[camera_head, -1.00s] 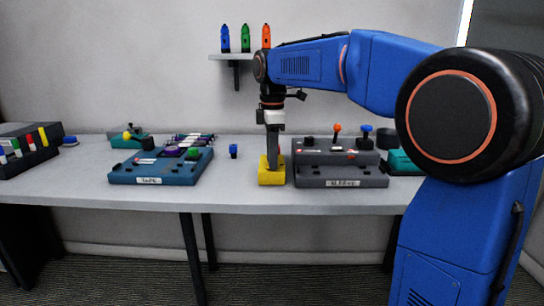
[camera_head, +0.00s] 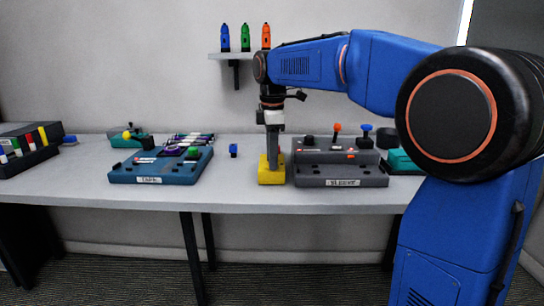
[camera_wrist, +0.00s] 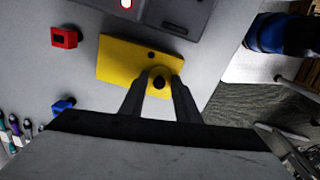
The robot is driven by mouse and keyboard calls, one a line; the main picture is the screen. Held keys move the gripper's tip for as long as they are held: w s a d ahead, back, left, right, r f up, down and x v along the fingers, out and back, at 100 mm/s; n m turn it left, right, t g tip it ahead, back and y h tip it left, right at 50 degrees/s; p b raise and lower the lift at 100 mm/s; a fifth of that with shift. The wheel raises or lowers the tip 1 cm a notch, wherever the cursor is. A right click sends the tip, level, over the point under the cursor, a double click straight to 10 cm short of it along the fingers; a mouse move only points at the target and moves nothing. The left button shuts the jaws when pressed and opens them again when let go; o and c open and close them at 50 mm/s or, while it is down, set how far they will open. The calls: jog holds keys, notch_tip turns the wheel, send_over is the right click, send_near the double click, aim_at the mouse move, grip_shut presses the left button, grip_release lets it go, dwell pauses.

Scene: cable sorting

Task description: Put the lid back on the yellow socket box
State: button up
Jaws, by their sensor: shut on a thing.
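The yellow socket box (camera_head: 271,176) stands near the front edge of the table, just left of the grey sleeve box. My gripper (camera_head: 272,158) points straight down at its top. In the wrist view, a yellow rectangular top (camera_wrist: 125,59) with a small dark spot lies under my gripper (camera_wrist: 159,88). The fingers are shut on a small round part with a dark centre, which appears to be the knob of the lid (camera_wrist: 159,71). Lid and box share one colour, so I cannot tell whether the lid sits fully down.
The grey box labelled sleeve (camera_head: 310,181) stands close on the right. The blue tape box (camera_head: 125,176) is further left, with a small blue piece (camera_head: 233,151) between. A red block (camera_wrist: 65,37) shows in the wrist view. Bare table lies left of the yellow box.

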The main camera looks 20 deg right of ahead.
dwell(0.4)
jog(key=o, duration=1.6)
jog(key=shift+c, duration=0.2)
jog(key=shift+r, duration=0.15)
jog(key=shift+r, duration=3.35)
grip_shut()
jog(key=shift+f, duration=2.3)
